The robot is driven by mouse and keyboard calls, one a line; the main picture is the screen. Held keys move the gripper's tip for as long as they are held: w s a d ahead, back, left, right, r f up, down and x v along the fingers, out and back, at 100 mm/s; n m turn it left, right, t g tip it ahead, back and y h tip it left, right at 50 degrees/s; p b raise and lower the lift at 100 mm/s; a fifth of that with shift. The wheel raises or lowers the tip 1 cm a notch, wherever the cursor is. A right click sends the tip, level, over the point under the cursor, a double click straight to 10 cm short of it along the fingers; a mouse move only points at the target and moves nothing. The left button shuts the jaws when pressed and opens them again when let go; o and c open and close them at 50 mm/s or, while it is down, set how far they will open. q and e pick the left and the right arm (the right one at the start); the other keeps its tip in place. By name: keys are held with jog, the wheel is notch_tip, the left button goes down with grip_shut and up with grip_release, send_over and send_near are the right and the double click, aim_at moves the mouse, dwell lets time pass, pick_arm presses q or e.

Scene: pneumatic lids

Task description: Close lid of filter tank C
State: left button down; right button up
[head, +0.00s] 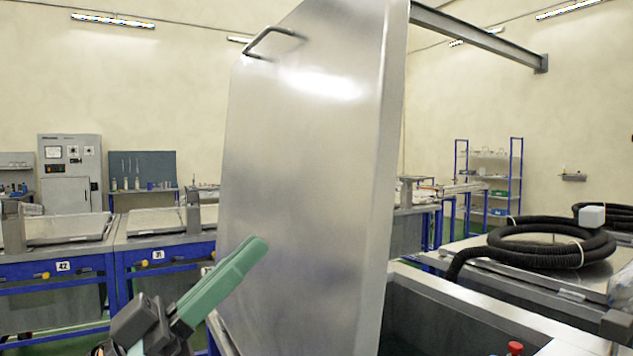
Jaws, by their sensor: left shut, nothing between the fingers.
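A large brushed-metal lid (305,170) stands raised and nearly upright in the middle of the head view, with a bar handle (272,40) near its top left edge. The open tank (470,305) with a metal rim lies at the lower right, beside the lid's base. No letter shows on it, so I cannot tell its name. My left gripper (252,252) has green fingers, shut and empty, in front of the lid's lower left part. I cannot tell whether it touches the lid. The lid's hinge is hidden. My right gripper is out of view.
A coiled black hose (545,245) lies on a metal-topped unit at the right. Benches with blue frames, numbered 42 (63,266) and 31 (158,255), stand behind at the left. A red knob (515,348) shows at the bottom edge.

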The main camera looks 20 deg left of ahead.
aim_at(341, 192)
pick_arm(q)
jog(key=w+d+r+p, duration=0.1)
jog(key=w+d+p, duration=0.1)
jog(key=w+d+r+p, duration=0.1)
jog(key=w+p, duration=0.1)
jog(key=w+d+r+p, duration=0.1)
jog(key=w+d+p, duration=0.1)
jog(key=shift+w+d+r, duration=0.25)
jog(key=shift+d, duration=0.1)
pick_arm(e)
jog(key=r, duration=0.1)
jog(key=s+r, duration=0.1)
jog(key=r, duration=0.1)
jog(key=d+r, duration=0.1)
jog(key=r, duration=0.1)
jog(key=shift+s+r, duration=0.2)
